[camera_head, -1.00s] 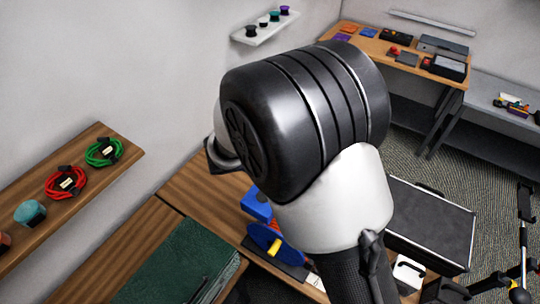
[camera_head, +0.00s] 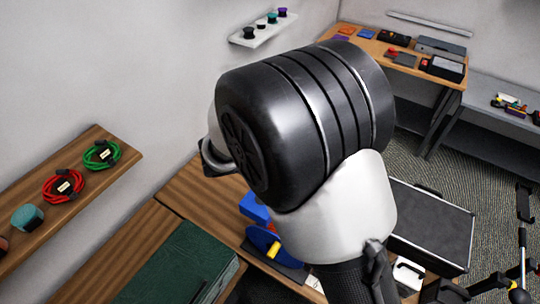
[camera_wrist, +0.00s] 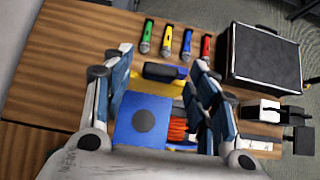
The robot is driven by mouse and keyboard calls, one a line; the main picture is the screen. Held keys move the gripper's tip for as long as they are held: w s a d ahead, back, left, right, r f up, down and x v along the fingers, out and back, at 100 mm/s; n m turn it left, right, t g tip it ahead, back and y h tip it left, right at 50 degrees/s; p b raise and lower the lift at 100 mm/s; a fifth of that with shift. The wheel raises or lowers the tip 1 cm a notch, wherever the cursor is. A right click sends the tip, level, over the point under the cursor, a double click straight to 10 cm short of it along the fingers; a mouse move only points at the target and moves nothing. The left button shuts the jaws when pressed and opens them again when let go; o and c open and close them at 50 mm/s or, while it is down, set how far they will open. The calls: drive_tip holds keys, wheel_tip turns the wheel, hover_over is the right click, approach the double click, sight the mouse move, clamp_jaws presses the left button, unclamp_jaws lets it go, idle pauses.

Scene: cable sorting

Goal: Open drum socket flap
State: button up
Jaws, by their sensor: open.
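The cable drum shows in the head view as a blue disc (camera_head: 262,240) with a yellow part, partly hidden by my arm. In the wrist view its orange cable (camera_wrist: 178,131) shows between my fingers. A blue square face with a dark round spot (camera_wrist: 143,121) is beside the cable; it looks like the drum's socket side, but I cannot tell whether a flap there is open or shut. My gripper (camera_wrist: 160,75) is open, its two blue-padded fingers on either side of the drum in the picture. I see no clear contact. My gripper is hidden in the head view.
Several coloured microphone-like tools (camera_wrist: 166,40) lie on the wooden table (camera_wrist: 75,45) beyond the drum. A black case (camera_wrist: 262,58) stands to the right. In the head view a green box (camera_head: 178,268) stands front left, and a shelf (camera_head: 110,168) holds coiled cables.

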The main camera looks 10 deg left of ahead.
drive_tip(key=v, duration=1.1)
drive_tip(key=s+d+f+m+g+b, duration=0.2)
drive_tip(key=s+d+f+m+b, duration=0.1)
drive_tip(key=d+m+b, duration=0.55)
drive_tip(key=s+d+f+m+g+b, duration=0.25)
drive_tip(key=d+m+b, duration=0.3)
drive_tip(key=d, duration=0.65)
drive_tip(key=s+d+f+m+y+b, duration=0.1)
drive_tip(key=s+d+f+m+b, duration=0.2)
drive_tip(key=s+f+m+b, duration=0.2)
drive_tip(key=s+d+f+m+y+b, duration=0.2)
drive_tip(key=s+f+m+b, duration=0.4)
drive_tip(key=s+m, duration=0.4)
drive_tip(key=shift+d+f+m+t+b, duration=0.4)
drive_tip(key=shift+m+b, duration=0.3)
drive_tip(key=shift+m, duration=0.5)
